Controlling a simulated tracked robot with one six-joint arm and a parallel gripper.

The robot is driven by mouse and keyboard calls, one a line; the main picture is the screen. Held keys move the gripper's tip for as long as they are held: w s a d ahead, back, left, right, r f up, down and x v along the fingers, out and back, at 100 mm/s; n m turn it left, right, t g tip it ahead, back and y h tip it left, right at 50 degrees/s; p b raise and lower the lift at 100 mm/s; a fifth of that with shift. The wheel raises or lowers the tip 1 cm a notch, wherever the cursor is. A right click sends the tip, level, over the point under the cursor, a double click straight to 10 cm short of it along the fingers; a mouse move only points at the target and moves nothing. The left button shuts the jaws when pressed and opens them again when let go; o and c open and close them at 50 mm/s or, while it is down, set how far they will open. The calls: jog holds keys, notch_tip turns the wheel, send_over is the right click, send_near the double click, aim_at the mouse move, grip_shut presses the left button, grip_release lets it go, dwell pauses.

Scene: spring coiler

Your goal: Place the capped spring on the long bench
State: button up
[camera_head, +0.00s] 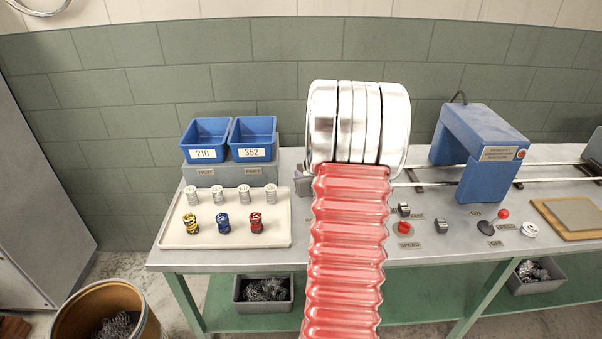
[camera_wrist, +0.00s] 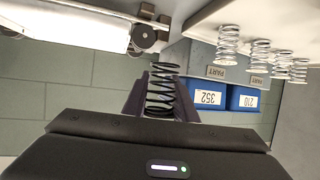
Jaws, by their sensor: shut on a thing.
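My gripper (camera_wrist: 160,108) shows in the wrist view, shut on a dark coil spring (camera_wrist: 162,90) held between its two fingers. The spring's top end shows coils; I cannot tell from this view whether a cap is on its hidden end. The head view does not show the gripper or the held spring; my red ribbed arm fills its middle. The long bench (camera_head: 215,259) has a grey top and green legs and runs across the head view. The wrist view is upside down, with the bench's objects at its upper right.
A pale tray (camera_head: 280,232) at the bench's left holds several white springs (camera_head: 217,194) and three coloured springs (camera_head: 223,223). Blue bins (camera_head: 252,137) stand behind it. A blue arch machine (camera_head: 462,150) and control knobs (camera_head: 404,228) are right of my arm. A bare strip runs along the front edge.

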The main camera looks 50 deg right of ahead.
dwell(0.4)
jog(key=w+a+r+n+y, duration=0.1)
jog(key=w+a, duration=0.4)
jog(key=a, duration=1.2)
jog(key=w+a+r+n+t+y, duration=0.1)
jog(key=w+a+n+y, duration=0.2)
jog(key=a, duration=1.4)
jog(key=w+a+r+n+t+y, duration=0.1)
jog(key=w+a, duration=0.6)
jog(key=a, duration=1)
jog(key=shift+w+n+y, duration=0.3)
jog(key=shift+n+y, duration=0.5)
jog(key=shift+y, duration=0.3)
jog(key=s+f, duration=0.5)
jog(key=f, duration=0.1)
jog(key=shift+f, duration=0.15)
